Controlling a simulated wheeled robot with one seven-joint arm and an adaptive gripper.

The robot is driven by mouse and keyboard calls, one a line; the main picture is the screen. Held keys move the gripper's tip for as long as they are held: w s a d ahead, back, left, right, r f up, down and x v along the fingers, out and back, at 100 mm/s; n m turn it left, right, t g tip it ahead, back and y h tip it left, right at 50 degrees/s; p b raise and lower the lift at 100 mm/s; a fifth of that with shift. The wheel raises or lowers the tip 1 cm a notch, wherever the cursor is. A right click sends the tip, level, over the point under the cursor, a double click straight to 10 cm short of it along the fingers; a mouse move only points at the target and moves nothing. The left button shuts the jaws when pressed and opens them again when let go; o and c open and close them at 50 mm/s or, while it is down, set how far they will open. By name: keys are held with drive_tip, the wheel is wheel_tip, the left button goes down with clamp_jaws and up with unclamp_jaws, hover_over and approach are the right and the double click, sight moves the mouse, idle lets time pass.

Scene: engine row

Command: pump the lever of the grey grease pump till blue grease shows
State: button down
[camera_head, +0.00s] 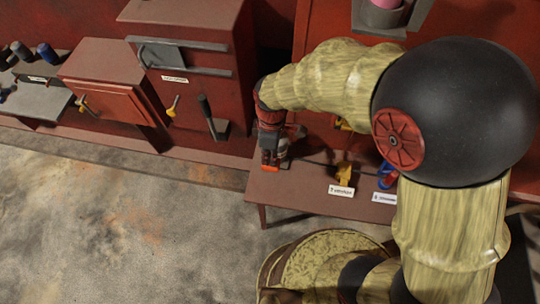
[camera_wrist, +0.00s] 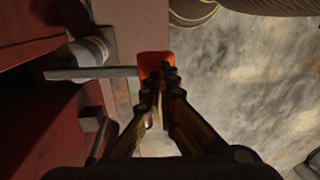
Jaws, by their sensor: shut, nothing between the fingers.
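The grey grease pump shows in the wrist view as a pale grey cylinder (camera_wrist: 90,50) at the upper left. Its flat grey lever (camera_wrist: 110,73) reaches right and ends in an orange grip (camera_wrist: 154,60). My gripper (camera_wrist: 161,82) is shut and empty, with its fingertips at the near side of the orange grip, overlapping it in the picture; I cannot tell whether they touch. In the head view my gripper (camera_head: 269,158) points down at the left end of the low red bench, with the orange grip (camera_head: 270,168) just below it. The pump is mostly hidden behind my gripper there.
The red bench (camera_head: 300,192) also carries a yellow part (camera_head: 344,174) and a blue and red part (camera_head: 386,176), with labels. A dark upright lever (camera_head: 207,115) stands left of my gripper before a red cabinet (camera_head: 190,22). The stained floor (camera_head: 110,210) in front is clear.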

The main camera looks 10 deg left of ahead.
wheel_tip(320, 180, down, 7)
drive_tip(key=s+b, duration=0.2)
drive_tip(key=b, duration=0.1)
drive_tip(key=shift+t, duration=0.3)
drive_tip(key=shift+d+f, duration=0.1)
wheel_tip(320, 180, up, 14)
drive_tip(key=s+p, duration=0.2)
drive_tip(key=p, duration=0.1)
drive_tip(key=shift+s+a, duration=0.2)
drive_tip(key=shift+a, duration=0.05)
idle(0.5)
